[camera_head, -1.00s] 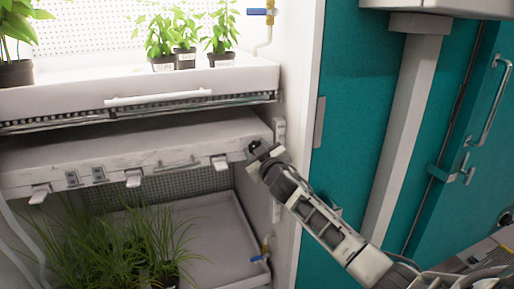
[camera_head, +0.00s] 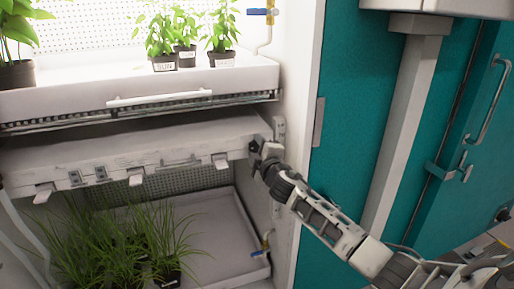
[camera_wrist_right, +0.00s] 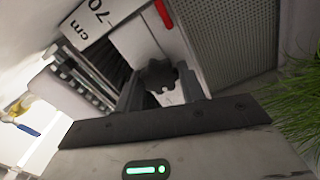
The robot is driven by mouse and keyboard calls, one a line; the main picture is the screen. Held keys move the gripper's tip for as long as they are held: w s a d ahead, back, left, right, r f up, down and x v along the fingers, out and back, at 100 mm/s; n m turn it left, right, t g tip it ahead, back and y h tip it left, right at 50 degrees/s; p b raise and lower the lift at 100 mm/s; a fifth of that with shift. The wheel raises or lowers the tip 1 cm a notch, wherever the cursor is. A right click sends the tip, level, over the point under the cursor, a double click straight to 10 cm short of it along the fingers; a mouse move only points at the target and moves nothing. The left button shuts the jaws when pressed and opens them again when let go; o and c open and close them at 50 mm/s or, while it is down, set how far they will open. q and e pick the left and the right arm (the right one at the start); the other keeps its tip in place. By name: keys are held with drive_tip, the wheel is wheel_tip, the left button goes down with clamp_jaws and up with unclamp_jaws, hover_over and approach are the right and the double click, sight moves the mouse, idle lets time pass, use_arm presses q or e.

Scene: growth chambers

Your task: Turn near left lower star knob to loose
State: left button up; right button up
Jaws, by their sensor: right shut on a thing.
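The dark star knob (camera_wrist_right: 158,75) shows between the fingers of my right gripper (camera_wrist_right: 160,88) in the right wrist view. The fingers are shut on it. In the head view my right gripper (camera_head: 257,158) is at the right end of the white lamp shelf (camera_head: 125,152), beside the chamber's right post. There the knob is mostly hidden by the gripper, and its turn position cannot be told. My left gripper is not in view.
A height scale marked 70 cm (camera_wrist_right: 92,20) and a red mark (camera_wrist_right: 164,14) are near the knob. Potted plants (camera_head: 187,58) stand above, grass (camera_head: 120,245) below in a tray (camera_head: 222,222). A teal door (camera_head: 345,110) is to the right.

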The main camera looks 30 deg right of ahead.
drive_tip(key=shift+f+n, duration=0.1)
drive_tip(key=shift+n, duration=0.4)
drive_tip(key=o, duration=1)
drive_tip(key=shift+c, duration=0.2)
drive_tip(key=b+v, duration=0.1)
drive_tip(key=v, duration=1.5)
drive_tip(key=shift+a, duration=0.1)
